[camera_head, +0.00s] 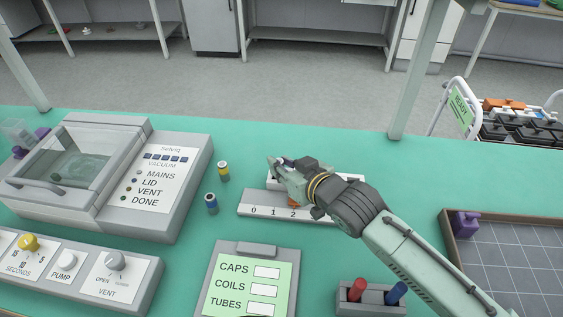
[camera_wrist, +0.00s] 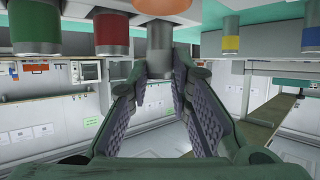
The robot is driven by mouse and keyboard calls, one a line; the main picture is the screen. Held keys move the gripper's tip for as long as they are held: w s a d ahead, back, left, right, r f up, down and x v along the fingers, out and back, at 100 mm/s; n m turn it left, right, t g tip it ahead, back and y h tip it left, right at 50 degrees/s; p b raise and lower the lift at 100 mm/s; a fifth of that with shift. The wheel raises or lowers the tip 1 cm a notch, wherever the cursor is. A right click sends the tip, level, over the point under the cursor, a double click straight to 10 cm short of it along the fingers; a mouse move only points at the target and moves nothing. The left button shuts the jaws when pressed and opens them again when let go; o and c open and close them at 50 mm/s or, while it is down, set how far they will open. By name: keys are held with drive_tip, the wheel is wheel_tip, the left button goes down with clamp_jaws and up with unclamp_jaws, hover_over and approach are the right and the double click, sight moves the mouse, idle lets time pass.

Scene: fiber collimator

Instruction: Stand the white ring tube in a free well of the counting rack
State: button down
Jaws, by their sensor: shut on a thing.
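The counting rack (camera_head: 262,210), a pale stepped block with 0, 1 and 2 on its front, stands mid-bench, partly covered by my arm. My gripper (camera_head: 279,168) is over its back left part; its fingers also show in the wrist view (camera_wrist: 160,85). They are shut on a plain grey cylinder (camera_wrist: 160,42), which I take as the white ring tube. Its white ring is hidden, and its tilt and height above the wells cannot be told. Most wells are hidden.
A blue-banded tube (camera_head: 211,203) and a yellow-banded tube (camera_head: 223,171) stand left of the rack. The vacuum unit (camera_head: 172,170) is further left. A clipboard (camera_head: 250,280) and a holder with red and blue pieces (camera_head: 370,309) lie in front. The bench behind the rack is clear.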

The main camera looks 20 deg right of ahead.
drive_tip(key=shift+f+b, duration=0.5)
drive_tip(key=shift+b, duration=0.1)
drive_tip(key=shift+f, duration=0.15)
drive_tip(key=c, duration=1.5)
unclamp_jaws()
drive_tip(key=shift+o, duration=0.2)
